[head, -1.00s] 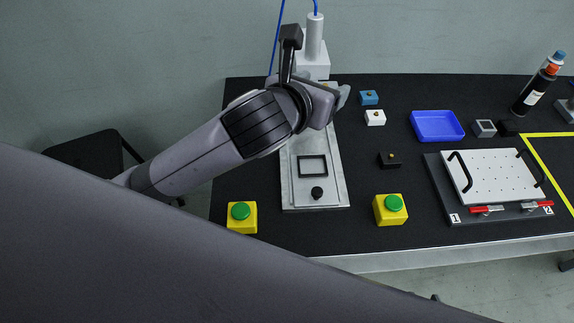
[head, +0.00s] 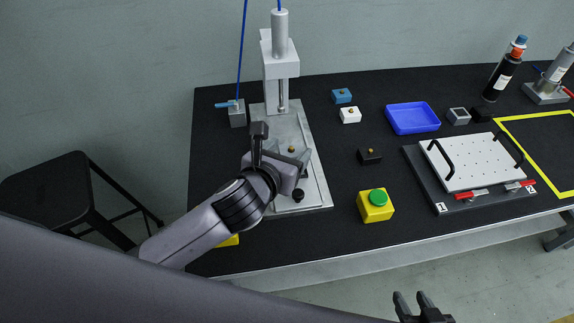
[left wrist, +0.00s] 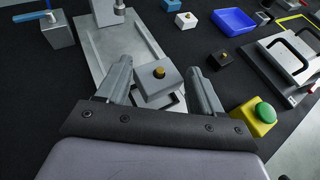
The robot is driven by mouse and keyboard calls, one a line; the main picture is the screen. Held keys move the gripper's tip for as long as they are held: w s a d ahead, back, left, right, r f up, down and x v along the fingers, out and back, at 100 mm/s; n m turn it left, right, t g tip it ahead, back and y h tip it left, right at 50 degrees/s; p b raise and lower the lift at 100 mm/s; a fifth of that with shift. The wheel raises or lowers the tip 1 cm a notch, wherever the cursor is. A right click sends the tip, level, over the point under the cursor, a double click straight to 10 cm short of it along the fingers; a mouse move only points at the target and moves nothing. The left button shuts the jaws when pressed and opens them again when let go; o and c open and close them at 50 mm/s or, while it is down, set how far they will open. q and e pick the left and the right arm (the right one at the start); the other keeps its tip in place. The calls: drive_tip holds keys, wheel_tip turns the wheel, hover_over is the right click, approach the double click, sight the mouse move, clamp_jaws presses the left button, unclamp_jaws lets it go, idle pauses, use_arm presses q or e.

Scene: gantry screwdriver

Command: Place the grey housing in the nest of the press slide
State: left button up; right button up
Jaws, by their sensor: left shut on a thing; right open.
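The grey housing (left wrist: 152,88), a small block with a brass knob on top, sits between the fingers of my left gripper (left wrist: 158,88) in the left wrist view. In the head view, my left gripper (head: 290,160) is shut on the housing above the press slide (head: 312,198), and mostly hides it. The nest, a dark square frame (left wrist: 176,105), shows partly under and beside the housing in the left wrist view. I cannot tell whether the housing touches it. My right gripper (head: 423,306) is open and empty at the bottom edge, in front of the table.
The press column (head: 280,65) stands behind the slide. A black knob (head: 298,196) is at the slide's front. A yellow box with a green button (head: 376,204) stands to the right. Small blue (head: 342,96), white (head: 350,115) and black (head: 369,156) blocks lie beyond it.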

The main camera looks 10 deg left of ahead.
use_arm(q)
drive_tip(key=shift+f+b, duration=0.4)
drive_tip(key=shift+f, duration=1.45)
drive_tip(key=shift+f, duration=0.1)
drive_tip(key=o, duration=1.1)
drive_tip(key=shift+f, duration=0.1)
drive_tip(key=shift+c, duration=0.2)
drive_tip(key=shift+r, duration=0.2)
drive_tip(key=shift+s+r, duration=0.1)
drive_tip(key=shift+s, duration=0.15)
drive_tip(key=p+v, duration=0.1)
drive_tip(key=v, duration=1)
drive_tip(key=shift+s, duration=0.2)
